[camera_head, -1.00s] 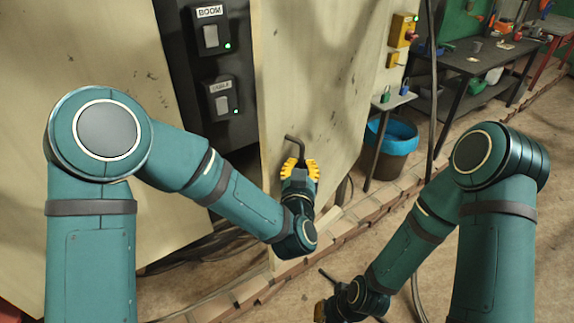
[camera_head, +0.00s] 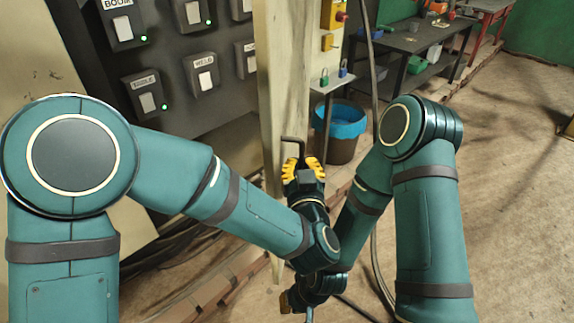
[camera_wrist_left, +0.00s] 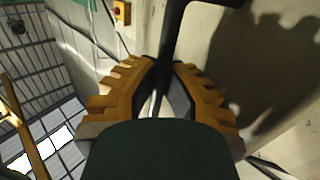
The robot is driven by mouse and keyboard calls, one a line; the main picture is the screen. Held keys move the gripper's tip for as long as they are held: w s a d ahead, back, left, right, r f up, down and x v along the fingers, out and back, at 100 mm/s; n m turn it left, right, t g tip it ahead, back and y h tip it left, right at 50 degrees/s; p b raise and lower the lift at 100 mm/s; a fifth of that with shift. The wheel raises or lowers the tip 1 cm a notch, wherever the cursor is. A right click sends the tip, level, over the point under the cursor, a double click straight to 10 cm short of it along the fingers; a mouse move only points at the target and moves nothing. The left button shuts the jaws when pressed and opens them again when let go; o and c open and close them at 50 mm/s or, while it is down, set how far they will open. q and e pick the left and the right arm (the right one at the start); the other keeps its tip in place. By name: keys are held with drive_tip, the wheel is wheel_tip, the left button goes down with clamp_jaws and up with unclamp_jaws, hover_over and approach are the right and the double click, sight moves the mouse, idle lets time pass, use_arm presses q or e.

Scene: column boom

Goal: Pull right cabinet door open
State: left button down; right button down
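The right cabinet door (camera_head: 282,70) is a pale panel, swung well out and seen nearly edge-on in the head view. Its handle (camera_head: 294,141) is a dark bent bar near the lower part of the door. My left gripper (camera_head: 303,165) has its yellow fingers at the handle. In the left wrist view the fingers (camera_wrist_left: 163,75) close around the dark handle bar (camera_wrist_left: 172,35), with the door's pale face at the right. My right gripper (camera_head: 286,301) is low, below the left one, mostly hidden by my arm; its fingers cannot be made out.
The dark cabinet inside shows several labelled switch boxes (camera_head: 148,97) with green lights. The left pale panel (camera_head: 45,60) stands at the left. Cables hang there and lie on the floor. Open floor is at the right.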

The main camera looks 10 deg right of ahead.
use_arm(q)
drive_tip(key=shift+s+d, duration=0.25)
drive_tip(key=shift+d, duration=0.4)
drive_tip(key=c, duration=1.3)
unclamp_jaws()
